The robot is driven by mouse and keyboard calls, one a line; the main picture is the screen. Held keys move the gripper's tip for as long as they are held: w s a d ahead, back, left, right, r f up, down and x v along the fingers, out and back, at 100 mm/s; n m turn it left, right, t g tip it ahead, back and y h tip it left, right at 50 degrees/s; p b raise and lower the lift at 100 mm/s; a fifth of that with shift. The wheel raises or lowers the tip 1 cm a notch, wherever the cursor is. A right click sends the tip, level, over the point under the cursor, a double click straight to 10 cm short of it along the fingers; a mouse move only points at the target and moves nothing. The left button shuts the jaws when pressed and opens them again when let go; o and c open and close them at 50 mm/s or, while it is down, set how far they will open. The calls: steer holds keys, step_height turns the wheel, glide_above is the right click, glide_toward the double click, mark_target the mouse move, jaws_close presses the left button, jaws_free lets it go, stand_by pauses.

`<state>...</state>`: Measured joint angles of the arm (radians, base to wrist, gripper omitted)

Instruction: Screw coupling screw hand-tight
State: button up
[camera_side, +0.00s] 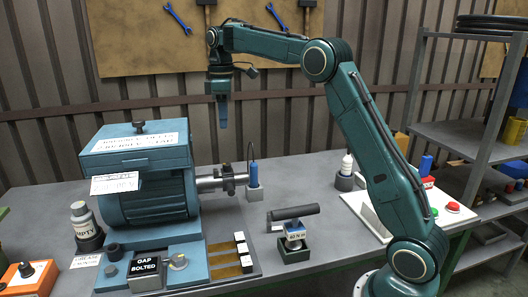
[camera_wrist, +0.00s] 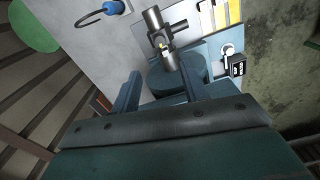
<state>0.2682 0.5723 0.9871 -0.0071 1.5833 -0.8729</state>
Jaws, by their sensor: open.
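The coupling (camera_side: 229,180) sits on the shaft at the right end of the teal motor (camera_side: 150,190). In the wrist view the coupling (camera_wrist: 157,35) is a dark metal cross shape with a small yellow-white spot on it. I cannot make out the coupling screw clearly. My gripper (camera_side: 222,120) points down, well above the coupling and apart from it. In the wrist view its two fingers (camera_wrist: 161,78) are spread, with nothing between them, and the shaft end and motor show beyond them.
A blue tool (camera_side: 253,173) with a cable stands in a holder right of the coupling. A dark cylindrical tool (camera_side: 294,212) lies by a small green-based block (camera_side: 294,245). Brass-coloured strips (camera_side: 224,258) lie in front. A grey shelf (camera_side: 470,140) stands at right.

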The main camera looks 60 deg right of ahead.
mark_target(227, 164)
steer(key=shift+f, duration=0.1)
steer(key=shift+f, duration=6.8)
jaws_close()
